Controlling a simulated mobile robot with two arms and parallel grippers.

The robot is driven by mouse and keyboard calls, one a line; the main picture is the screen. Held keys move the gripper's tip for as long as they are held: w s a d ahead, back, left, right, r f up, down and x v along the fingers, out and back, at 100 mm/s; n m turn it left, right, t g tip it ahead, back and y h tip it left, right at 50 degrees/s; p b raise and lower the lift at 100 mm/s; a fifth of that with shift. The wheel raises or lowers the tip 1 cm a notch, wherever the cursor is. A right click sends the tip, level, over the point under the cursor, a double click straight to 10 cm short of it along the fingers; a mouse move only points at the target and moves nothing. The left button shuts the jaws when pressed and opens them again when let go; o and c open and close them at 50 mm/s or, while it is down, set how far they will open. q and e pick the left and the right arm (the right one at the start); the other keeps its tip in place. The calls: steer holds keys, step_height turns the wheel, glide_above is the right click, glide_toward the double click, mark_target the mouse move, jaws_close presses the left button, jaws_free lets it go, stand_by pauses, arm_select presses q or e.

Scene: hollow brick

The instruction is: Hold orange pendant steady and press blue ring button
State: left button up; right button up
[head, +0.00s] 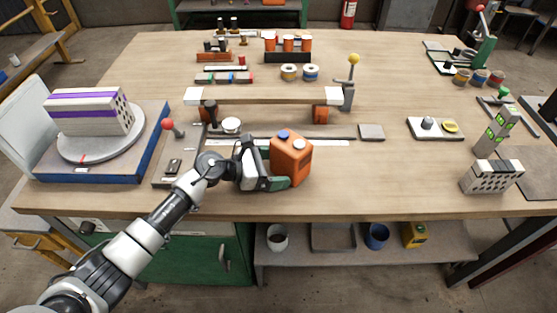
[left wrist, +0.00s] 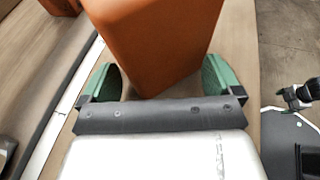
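The orange pendant (head: 290,163) is a box standing near the table's front edge in the head view. In the left wrist view, the pendant (left wrist: 158,40) stands between the two green fingers (left wrist: 160,75), close to both. Whether they press on it I cannot tell.
A red-knobbed lever (head: 168,125) is left of my gripper. A turntable (head: 100,143) with a hollow brick is at the left; another hollow brick (head: 490,177) is at the right.

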arm_select(q)
jaws_close()
stand_by(0.5)
steer(key=shift+c, duration=0.7)
jaws_free()
